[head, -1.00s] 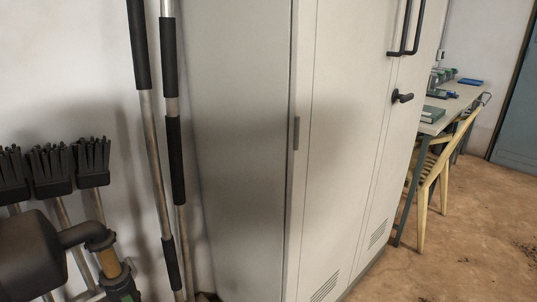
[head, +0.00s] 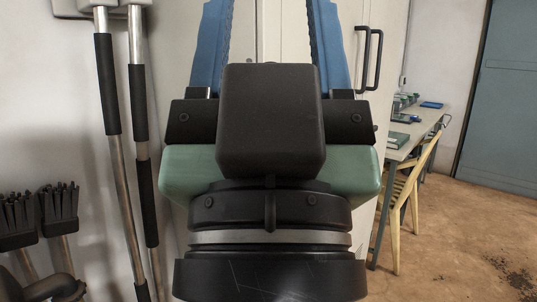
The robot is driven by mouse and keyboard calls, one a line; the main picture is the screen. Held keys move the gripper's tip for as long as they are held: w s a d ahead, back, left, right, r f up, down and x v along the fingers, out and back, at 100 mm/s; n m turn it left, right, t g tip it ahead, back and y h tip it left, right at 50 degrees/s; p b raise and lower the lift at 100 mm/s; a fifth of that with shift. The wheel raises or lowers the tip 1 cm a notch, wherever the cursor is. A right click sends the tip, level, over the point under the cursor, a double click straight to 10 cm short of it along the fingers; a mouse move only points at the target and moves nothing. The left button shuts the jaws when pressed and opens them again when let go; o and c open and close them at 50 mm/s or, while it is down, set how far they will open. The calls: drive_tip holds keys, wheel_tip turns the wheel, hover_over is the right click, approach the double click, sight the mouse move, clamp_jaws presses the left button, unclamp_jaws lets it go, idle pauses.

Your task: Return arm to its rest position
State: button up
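My gripper (head: 268,45) fills the middle of the head view, seen from behind and pointing up and away. It has a black and green body and two blue fingers with ridged inner sides. The fingers stand wide apart, and the pale cabinet shows between them. Nothing shows held between the visible parts of the fingers. Their tips are cut off by the top edge of the view.
A tall pale cabinet (head: 380,20) with black handles (head: 368,60) stands behind my gripper. Poles with black grips (head: 108,85) and black brushes (head: 60,208) are at the left wall. A desk (head: 408,142) and wooden chair (head: 405,195) stand at right. Brown floor (head: 455,235) is open at right.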

wheel_tip(320, 180, up, 26)
drive_tip(key=p, duration=2.3)
drive_tip(key=shift+w+a, duration=0.1)
drive_tip(key=shift+c, duration=0.6)
drive_tip(key=shift+w, duration=0.1)
